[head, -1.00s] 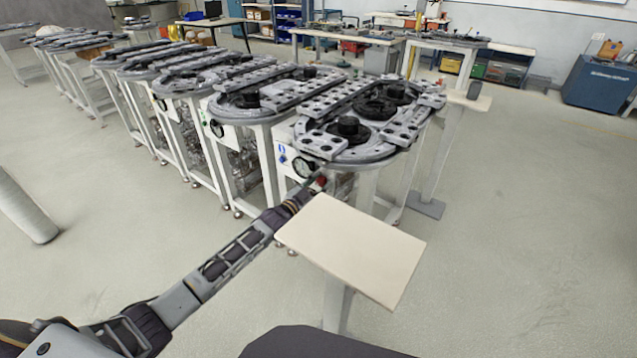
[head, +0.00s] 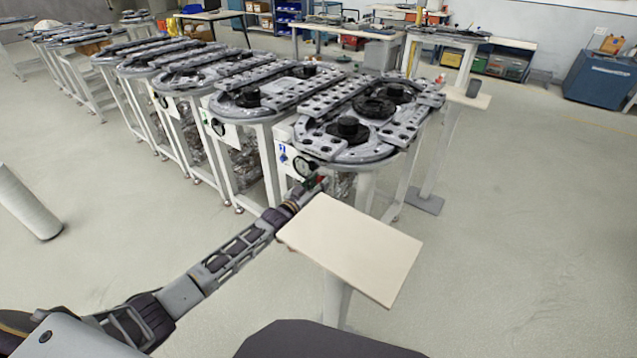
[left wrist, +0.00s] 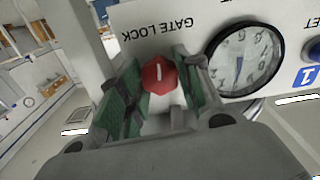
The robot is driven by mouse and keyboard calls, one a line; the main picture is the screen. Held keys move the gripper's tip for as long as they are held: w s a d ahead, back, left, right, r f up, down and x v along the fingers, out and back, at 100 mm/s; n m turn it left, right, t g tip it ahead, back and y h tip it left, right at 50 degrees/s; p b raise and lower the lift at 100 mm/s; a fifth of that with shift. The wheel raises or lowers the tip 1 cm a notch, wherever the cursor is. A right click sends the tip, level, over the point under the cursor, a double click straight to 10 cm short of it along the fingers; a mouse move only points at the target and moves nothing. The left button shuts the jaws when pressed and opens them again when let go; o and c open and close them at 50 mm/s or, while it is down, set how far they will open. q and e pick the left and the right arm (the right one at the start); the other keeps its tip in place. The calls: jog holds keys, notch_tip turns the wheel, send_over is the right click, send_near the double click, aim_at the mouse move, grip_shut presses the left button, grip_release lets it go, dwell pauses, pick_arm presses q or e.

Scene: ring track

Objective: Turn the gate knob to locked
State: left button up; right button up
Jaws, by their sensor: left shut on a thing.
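The gate knob (left wrist: 159,75) is red with a white pointer mark, on a white panel (left wrist: 150,18) under the upside-down words "GATE LOCK". My left gripper (left wrist: 158,82) has its green-padded fingers on either side of the knob, shut on it. The white mark runs close to upright in the left wrist view, slightly tilted. In the head view my left gripper (head: 318,184) reaches the front panel of the nearest ring track (head: 350,130), and the knob is hidden there. My right gripper is not in view.
A beige-topped stand (head: 350,245) is just right of my left forearm. More ring tracks (head: 250,95) line up to the left. The floor at right is clear.

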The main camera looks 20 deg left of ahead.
pick_arm(q)
jog(key=shift+f+n, duration=0.15)
jog(key=shift+n, duration=0.65)
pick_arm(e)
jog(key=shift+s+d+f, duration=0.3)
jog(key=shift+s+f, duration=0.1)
pick_arm(q)
jog(key=o, duration=0.9)
jog(key=shift+o, duration=0.7)
jog(key=shift+s, duration=0.1)
jog(key=v, duration=1.1)
jog(key=shift+s+a, duration=0.15)
jog(key=shift+s, duration=0.25)
